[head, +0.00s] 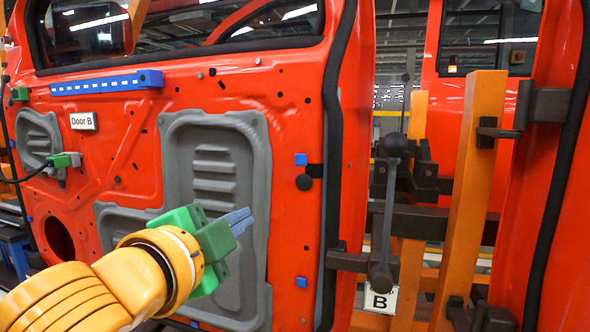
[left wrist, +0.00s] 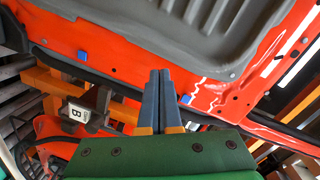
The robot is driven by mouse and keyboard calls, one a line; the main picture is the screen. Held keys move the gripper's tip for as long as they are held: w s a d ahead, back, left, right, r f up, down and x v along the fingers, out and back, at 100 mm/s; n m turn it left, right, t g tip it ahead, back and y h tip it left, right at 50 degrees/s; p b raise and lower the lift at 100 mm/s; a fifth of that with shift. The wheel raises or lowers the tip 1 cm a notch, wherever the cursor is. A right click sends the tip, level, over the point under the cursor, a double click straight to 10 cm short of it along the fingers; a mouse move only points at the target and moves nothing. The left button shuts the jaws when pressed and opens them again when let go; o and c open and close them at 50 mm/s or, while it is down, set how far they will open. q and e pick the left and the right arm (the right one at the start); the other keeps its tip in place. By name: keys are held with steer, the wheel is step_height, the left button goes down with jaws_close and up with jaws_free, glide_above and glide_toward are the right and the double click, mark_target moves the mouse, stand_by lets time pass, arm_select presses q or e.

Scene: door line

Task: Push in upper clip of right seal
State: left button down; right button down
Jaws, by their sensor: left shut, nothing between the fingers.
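The orange-red door (head: 285,120) carries a black seal strip (head: 331,130) down its right edge. A small blue clip (head: 301,159) sits high beside this strip, and a second blue clip (head: 301,282) sits lower down. Two blue clips also show in the left wrist view, one left (left wrist: 82,56) and one right (left wrist: 186,99) of my fingers; I cannot tell for sure which is the upper one. My left gripper (head: 239,221) is shut and empty, in front of the grey panel, below and left of the upper clip and apart from it. My right gripper is out of view.
A grey moulded panel (head: 178,150) covers the door's middle. A blue bar (head: 107,83) and a "Door B" label (head: 83,121) are at upper left. Orange posts (head: 470,200) and dark clamps stand right of the door.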

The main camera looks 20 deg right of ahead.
arm_select(q)
steer(key=s+d+r+m+t+h, duration=0.1)
steer(key=s+r+m, duration=0.45)
steer(key=s, duration=0.45)
steer(key=p, duration=0.7)
glide_toward(305, 166)
steer(key=x, duration=0.5)
steer(key=shift+w+d+r, duration=0.2)
steer(key=shift+w, duration=0.2)
steer(key=shift+w+d+f, duration=0.2)
steer(key=shift+w+d, duration=0.1)
steer(key=shift+w, duration=0.1)
